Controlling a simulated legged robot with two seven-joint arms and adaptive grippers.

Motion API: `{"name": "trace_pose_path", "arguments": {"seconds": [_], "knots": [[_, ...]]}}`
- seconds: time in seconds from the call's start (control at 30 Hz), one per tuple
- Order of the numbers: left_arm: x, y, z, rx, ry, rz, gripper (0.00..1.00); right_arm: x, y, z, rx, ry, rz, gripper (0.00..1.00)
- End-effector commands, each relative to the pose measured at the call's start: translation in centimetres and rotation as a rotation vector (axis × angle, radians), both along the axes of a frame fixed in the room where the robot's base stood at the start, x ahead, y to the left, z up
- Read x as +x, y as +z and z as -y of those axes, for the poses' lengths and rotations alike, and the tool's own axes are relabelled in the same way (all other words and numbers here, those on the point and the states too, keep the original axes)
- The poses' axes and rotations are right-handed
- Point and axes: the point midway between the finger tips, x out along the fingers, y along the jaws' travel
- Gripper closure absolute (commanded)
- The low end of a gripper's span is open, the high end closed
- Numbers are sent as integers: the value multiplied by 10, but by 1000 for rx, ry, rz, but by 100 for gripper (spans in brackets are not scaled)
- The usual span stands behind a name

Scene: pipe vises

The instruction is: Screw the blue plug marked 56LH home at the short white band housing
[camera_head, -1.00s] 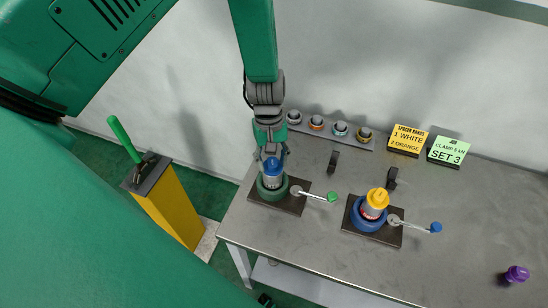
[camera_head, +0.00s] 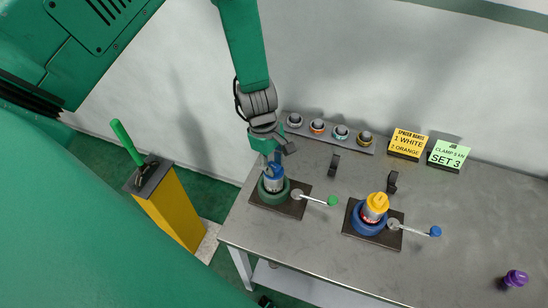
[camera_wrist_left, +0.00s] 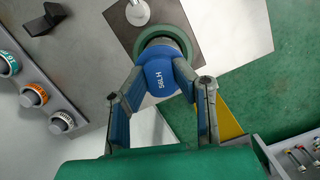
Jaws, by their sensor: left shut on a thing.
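The blue plug (camera_head: 274,171) sits on top of a white-banded housing (camera_head: 272,184) in the green ring vise (camera_head: 268,196). The housing below is mostly hidden by the plug in the wrist view. A yellow plug (camera_head: 377,203) sits on another housing in the blue ring vise (camera_head: 367,219). My right gripper is not in view.
Vise handles with a green knob (camera_head: 333,201) and a blue knob (camera_head: 435,231) stick out to the right. A rack (camera_head: 330,132) with several ringed parts, two signs (camera_head: 408,143) and black brackets stand behind. A purple object (camera_head: 516,278) lies right. A yellow pedestal (camera_head: 172,205) stands left.

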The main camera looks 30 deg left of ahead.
Motion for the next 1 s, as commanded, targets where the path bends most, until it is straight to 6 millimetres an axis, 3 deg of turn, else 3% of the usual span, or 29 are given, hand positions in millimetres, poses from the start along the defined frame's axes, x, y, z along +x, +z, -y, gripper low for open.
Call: {"name": "trace_pose_path", "arguments": {"seconds": [0.17, 0.43, 1.0], "knots": [[-1, -1, 0, 0, 38, -3, 100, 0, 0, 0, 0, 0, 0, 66], [-2, -1, 1, -3, 617, -7, 100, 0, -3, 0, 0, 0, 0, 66], [-1, -1, 0, 2, 698, -3, 100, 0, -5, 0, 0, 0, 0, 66]]}}
